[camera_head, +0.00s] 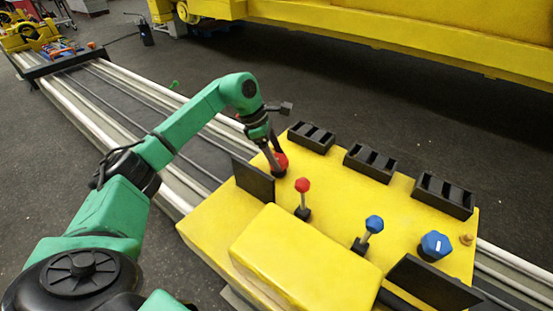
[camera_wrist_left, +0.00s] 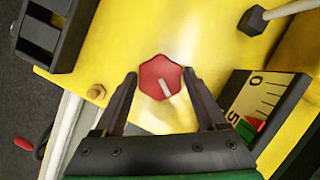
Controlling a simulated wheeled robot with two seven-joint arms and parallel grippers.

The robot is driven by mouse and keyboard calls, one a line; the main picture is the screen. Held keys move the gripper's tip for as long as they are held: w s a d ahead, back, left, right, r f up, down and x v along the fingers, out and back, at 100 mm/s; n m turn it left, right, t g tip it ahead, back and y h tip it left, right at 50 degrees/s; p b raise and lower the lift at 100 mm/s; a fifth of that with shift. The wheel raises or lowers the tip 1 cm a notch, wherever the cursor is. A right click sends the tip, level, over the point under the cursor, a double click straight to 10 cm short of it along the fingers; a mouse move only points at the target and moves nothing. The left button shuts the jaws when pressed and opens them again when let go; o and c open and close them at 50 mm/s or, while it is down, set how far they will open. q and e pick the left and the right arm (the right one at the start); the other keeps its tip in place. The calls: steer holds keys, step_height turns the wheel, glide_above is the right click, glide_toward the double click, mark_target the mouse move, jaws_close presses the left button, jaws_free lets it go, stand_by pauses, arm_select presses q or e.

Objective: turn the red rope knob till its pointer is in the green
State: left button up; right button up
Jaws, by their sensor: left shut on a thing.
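The red rope knob (camera_wrist_left: 158,80) sits on the yellow console, its white mark pointing down and slightly right in the wrist view. It shows partly in the head view (camera_head: 281,161). My left gripper (camera_wrist_left: 160,74) has a finger on each side of the knob and is shut on it. A gauge plate (camera_wrist_left: 268,95) with a numbered scale stands to the right in the wrist view. A green patch (camera_wrist_left: 244,131) and a small red piece beside it show at its lower part; a dark frame hides some of it. I cannot tell the pointer's exact reading. My right gripper is out of view.
A red-topped lever (camera_head: 303,187), a blue-topped lever (camera_head: 373,226) and a blue knob (camera_head: 435,245) stand on the console (camera_head: 330,209). Black switch blocks (camera_head: 370,162) line its far edge. A dark upright panel (camera_head: 254,180) stands close to my left gripper.

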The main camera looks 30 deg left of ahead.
arm_select(q)
steer(key=m, duration=0.2)
steer(key=m+g, duration=0.1)
steer(key=m, duration=0.1)
steer(key=shift+w+m+g+b, duration=0.2)
steer(key=shift+m+g+b, duration=0.1)
steer(key=shift+b, duration=0.1)
steer(key=shift+r+m+g, duration=0.1)
steer(key=shift+m+g, duration=0.7)
steer(key=shift+m, duration=1.2)
steer(key=o, duration=1.3)
